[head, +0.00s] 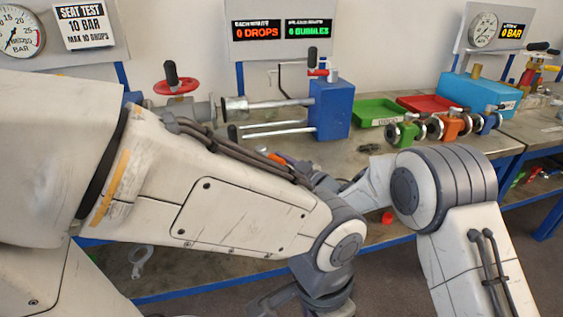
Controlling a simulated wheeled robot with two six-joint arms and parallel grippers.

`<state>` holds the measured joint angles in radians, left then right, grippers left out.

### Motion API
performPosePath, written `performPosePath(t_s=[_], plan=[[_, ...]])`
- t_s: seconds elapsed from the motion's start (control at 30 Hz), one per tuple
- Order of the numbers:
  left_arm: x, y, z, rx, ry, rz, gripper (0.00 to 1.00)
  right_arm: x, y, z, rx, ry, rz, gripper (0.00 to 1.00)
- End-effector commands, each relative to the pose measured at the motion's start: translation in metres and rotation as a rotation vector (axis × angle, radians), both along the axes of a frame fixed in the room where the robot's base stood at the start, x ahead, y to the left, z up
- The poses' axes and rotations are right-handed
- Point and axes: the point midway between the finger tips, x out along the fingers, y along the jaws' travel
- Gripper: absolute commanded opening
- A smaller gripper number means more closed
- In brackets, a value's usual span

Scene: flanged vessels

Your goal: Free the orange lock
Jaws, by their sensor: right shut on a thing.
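A small orange piece, which looks like the orange lock (276,159), shows on the bench just above my left arm, in front of the blue block. My right gripper (298,170) reaches in from the right to this orange piece. It is shut on it, but my left arm hides much of the fingers and of the lock. My left arm crosses the picture and bends down at its elbow. Its gripper is not in view.
A blue block (331,108) with steel rods stands behind. A red-handwheel valve (177,86) is at left. Green (378,112) and red (426,102) trays and green (405,132), orange (451,124) and blue (487,122) valves stand at right. A blue box (480,95) is beyond them.

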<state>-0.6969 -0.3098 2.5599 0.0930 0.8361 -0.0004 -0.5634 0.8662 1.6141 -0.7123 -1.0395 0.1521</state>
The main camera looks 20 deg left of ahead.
Motion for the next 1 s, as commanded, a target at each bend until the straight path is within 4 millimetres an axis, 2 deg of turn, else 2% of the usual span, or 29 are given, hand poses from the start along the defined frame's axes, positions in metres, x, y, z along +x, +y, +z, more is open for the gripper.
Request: performPosePath(t_s=[0.03,0.1,0.4,0.53,1.0], plan=[[0.0,0.0,0.0,0.0,0.0,0.0,0.61,-0.001,0.0,0.0,-0.003,-0.001,0.001,0.39],[0.0,0.0,0.0,0.0,0.0,0.0,0.61,-0.001,0.0,0.0,-0.003,-0.001,0.001,0.61],[0.0,0.0,0.0,0.0,0.0,0.0,0.61,0.0,-0.001,0.0,-0.002,0.0,-0.001,0.61],[0.0,0.0,0.0,0.0,0.0,0.0,0.61,-0.003,-0.009,0.0,-0.003,0.0,-0.002,0.61],[0.0,0.0,-0.004,0.0,0.0,0.0,0.61,-0.036,-0.085,-0.001,-0.003,0.001,-0.003,0.61]])
